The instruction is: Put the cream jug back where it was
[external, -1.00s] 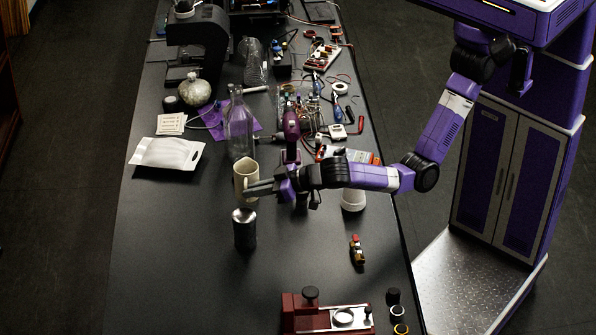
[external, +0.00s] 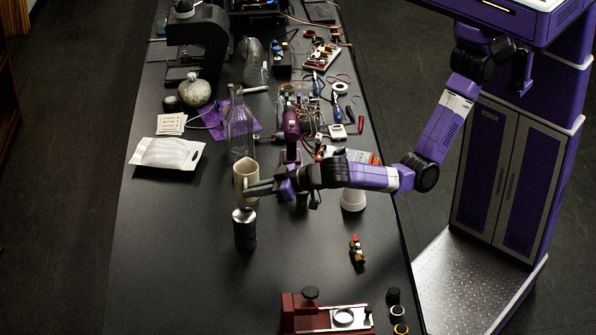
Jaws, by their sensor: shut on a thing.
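The cream jug (external: 244,180) stands upright in the middle of the black bench, behind a dark metal canister. My gripper (external: 262,187) reaches in from the right and is shut on the jug at its right side. The fingers hide part of that side. I cannot tell whether the jug's base touches the bench, because the canister stands in front of it.
The dark canister (external: 244,232) stands close in front of the jug. A clear glass bottle (external: 238,130) is just behind it. A white pouch (external: 166,153) lies to the left. A white cup (external: 353,199) stands under my forearm. The left front bench is clear.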

